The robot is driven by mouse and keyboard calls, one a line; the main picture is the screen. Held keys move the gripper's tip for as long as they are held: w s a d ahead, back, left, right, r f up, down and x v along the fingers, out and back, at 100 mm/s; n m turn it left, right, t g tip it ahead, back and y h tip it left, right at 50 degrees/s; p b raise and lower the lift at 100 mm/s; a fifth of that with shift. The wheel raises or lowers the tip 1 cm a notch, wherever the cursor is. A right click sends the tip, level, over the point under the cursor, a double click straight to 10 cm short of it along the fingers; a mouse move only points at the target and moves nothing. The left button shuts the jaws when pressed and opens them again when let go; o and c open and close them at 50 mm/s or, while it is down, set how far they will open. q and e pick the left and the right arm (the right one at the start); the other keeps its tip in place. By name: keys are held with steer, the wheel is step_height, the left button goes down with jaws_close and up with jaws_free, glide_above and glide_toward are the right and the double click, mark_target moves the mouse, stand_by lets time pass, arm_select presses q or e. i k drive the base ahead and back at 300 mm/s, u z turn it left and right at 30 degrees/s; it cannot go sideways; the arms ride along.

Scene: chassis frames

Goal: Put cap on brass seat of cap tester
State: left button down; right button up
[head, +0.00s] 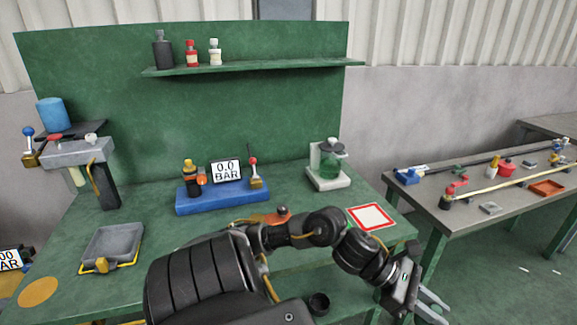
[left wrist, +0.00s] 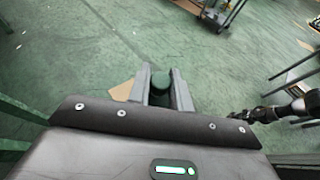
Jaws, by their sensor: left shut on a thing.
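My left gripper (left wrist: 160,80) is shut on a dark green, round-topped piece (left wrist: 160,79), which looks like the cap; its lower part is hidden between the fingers. In the head view my left arm reaches across the bench front and the gripper (head: 428,302) hangs beyond the bench's right front edge; the cap cannot be made out there. The likely cap tester (head: 222,203) is a blue base with a "0.0 BAR" display (head: 227,171), well left of the gripper. A brass-coloured part (head: 257,184) with a red-knobbed lever stands on its right end. A dark arm at the right of the wrist view seems to be my right one.
A white stand with a green flask (head: 331,160) and a red-bordered white pad (head: 371,216) are on the bench's right side. A grey tray (head: 112,246) sits at left. A shelf (head: 250,67) crosses the back panel. A second table (head: 470,217) with parts stands at right.

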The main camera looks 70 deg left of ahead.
mark_target(257, 221)
steer(key=k, duration=0.55)
steer(key=u, duration=0.85)
steer(key=i, duration=0.1)
steer(key=u, duration=0.15)
